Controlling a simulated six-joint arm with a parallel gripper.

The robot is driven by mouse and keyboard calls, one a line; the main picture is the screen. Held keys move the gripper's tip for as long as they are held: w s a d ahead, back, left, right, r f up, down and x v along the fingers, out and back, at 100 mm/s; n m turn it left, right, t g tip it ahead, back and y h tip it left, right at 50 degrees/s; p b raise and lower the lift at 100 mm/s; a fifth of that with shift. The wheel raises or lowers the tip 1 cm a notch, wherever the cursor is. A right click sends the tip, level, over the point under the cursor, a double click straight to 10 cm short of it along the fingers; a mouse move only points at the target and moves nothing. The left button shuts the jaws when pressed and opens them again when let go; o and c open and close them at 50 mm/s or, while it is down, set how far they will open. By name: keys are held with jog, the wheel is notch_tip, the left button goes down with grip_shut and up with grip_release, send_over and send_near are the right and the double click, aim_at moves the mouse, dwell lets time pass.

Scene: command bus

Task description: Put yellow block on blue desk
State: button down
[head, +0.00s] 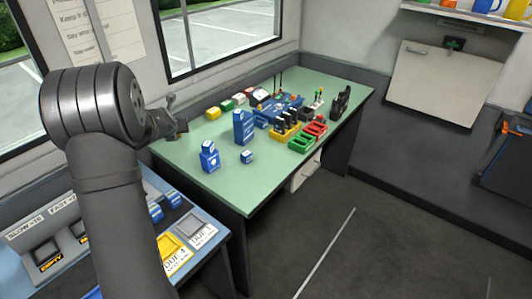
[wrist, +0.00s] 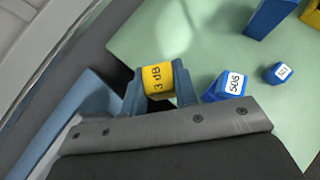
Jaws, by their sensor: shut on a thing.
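My gripper (wrist: 157,82) is shut on a yellow block (wrist: 158,79) with a "3 dB" label, which sits between the two fingers in the wrist view. In the head view my gripper (head: 174,119) is at the left end of the green desk, partly behind my arm, and the block it holds cannot be made out. The blue desk (head: 192,207) is at the lower left of the head view, partly hidden by my arm. A light blue surface (wrist: 70,118), probably its edge, shows at the left of the wrist view.
The blue desk has a yellow tray (head: 172,250), a grey tray (head: 203,231) and blue blocks (head: 172,200).

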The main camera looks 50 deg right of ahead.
jog(key=s+d+r+m+g+h, duration=0.1)
jog(key=s+d+r+m, duration=0.2)
jog(key=d, duration=0.6)
jog(key=s+d+r+m+g+h, duration=0.1)
jog(key=s+d+r+g, duration=0.2)
jog(key=d, duration=0.5)
notch_tip(320, 180, up, 5)
jog(key=m+g+h, duration=0.2)
jog(key=m, duration=0.2)
send_over(270, 152)
jog(key=shift+r, duration=0.15)
notch_tip(270, 152, down, 28)
jog(key=shift+r, duration=0.15)
jog(key=shift+f, duration=0.2)
jog(key=c, duration=1.1)
grip_release()
